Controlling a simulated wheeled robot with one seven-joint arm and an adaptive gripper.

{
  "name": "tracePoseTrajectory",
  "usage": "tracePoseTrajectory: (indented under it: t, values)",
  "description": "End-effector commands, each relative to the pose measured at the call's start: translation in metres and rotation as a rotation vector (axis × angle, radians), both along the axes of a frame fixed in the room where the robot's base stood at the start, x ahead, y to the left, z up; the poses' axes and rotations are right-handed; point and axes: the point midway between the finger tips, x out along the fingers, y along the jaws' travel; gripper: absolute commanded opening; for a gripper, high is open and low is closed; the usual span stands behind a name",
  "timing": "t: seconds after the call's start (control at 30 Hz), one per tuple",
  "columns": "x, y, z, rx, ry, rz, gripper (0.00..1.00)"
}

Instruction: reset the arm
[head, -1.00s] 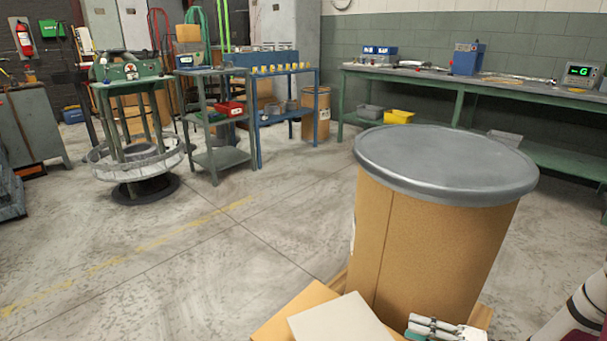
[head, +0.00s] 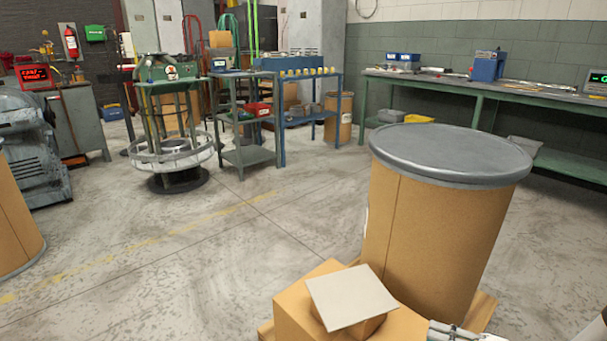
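Part of my gripper (head: 452,331) shows at the bottom edge of the head view, right of the cardboard box (head: 295,312) and in front of the large brown drum (head: 432,235). It is small and cut off by the frame, so whether its fingers are open or shut cannot be made out. A pale piece of my arm (head: 592,333) shows at the bottom right corner. I see nothing held in the part that shows.
A flat pale sheet (head: 352,297) lies on the boxes beside the grey-lidded drum. Another drum (head: 14,230) and a grey machine (head: 32,150) stand at left. A green coiler stand (head: 172,150), small tables and a long workbench (head: 470,90) stand behind. The middle floor is clear.

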Motion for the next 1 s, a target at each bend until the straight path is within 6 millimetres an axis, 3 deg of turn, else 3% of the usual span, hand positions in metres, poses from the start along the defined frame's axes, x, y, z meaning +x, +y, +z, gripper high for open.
tracePoseTrajectory:
  t: [0.33, 0.53, 0.7, 0.8, 1.0]
  values:
    - [0.045, -0.018, 0.012, -0.303, -0.033, -0.065, 0.28]
    - [0.084, -0.039, 0.036, -0.604, -0.061, -0.125, 0.28]
    - [0.114, -0.065, 0.081, -0.938, -0.071, -0.198, 0.28]
    - [0.121, -0.078, 0.114, -1.116, -0.062, -0.238, 0.28]
    - [0.108, -0.090, 0.185, -1.411, 0.004, -0.303, 0.28]
